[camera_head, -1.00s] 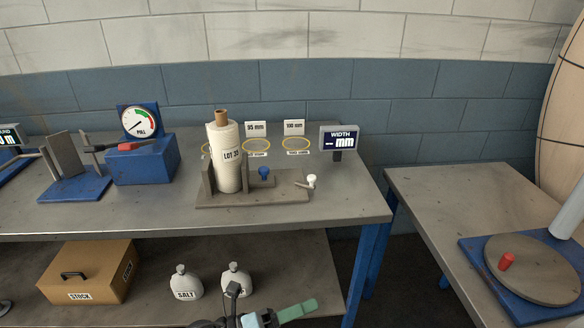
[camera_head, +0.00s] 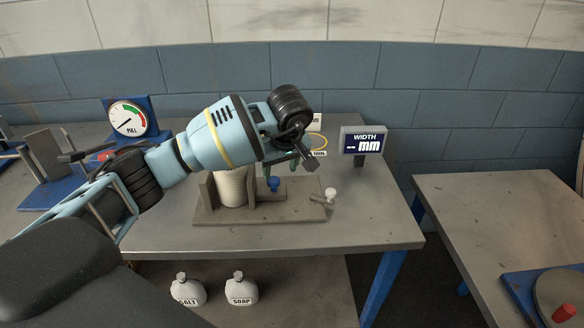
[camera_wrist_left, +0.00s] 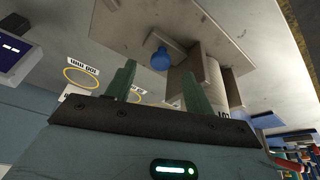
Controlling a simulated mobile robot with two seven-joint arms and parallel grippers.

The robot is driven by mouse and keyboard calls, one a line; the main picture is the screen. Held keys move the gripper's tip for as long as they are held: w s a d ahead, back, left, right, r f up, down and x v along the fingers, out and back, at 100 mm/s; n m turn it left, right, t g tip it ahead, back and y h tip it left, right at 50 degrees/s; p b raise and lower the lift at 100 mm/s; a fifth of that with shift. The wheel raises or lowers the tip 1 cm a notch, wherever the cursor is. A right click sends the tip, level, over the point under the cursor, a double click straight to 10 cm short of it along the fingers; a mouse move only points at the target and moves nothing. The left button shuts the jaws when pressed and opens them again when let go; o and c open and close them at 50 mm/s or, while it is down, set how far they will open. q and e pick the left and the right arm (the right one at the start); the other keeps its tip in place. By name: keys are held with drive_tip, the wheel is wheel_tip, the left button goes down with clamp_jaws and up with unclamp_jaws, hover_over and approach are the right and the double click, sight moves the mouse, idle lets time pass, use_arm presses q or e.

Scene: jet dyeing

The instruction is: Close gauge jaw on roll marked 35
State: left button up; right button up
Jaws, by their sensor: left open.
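The width gauge's base (camera_head: 262,214) stands on the metal bench, with grey upright jaws. The pale roll (camera_head: 232,188) stands upright between them. Its top and label are hidden behind my left arm; the earlier head view reads LOT 35. The blue knob (camera_head: 273,184) is on the gauge's sliding part, and a white-knobbed lever (camera_head: 330,194) is at its right end. My left gripper (camera_head: 290,165) is above and behind the gauge, open and empty. In the left wrist view, the fingers (camera_wrist_left: 160,85) are apart, with the blue knob (camera_wrist_left: 160,59) beyond them. My right gripper is out of view.
The width display (camera_head: 362,144) shows dashes and mm, right of the gauge. A pull gauge (camera_head: 128,119) stands at the left. Yellow ring markers (camera_wrist_left: 80,78) lie behind the gauge. Salt (camera_head: 187,289) and soap (camera_head: 240,288) sacks sit on the lower shelf. The bench's front right is clear.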

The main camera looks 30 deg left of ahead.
sight(273, 180)
use_arm(q)
drive_tip(key=shift+y, duration=0.3)
drive_tip(key=x, duration=0.4)
drive_tip(key=a+x, duration=0.1)
drive_tip(key=x, duration=0.2)
drive_tip(key=shift+w+a+r, duration=0.15)
drive_tip(key=shift+w+r, duration=0.15)
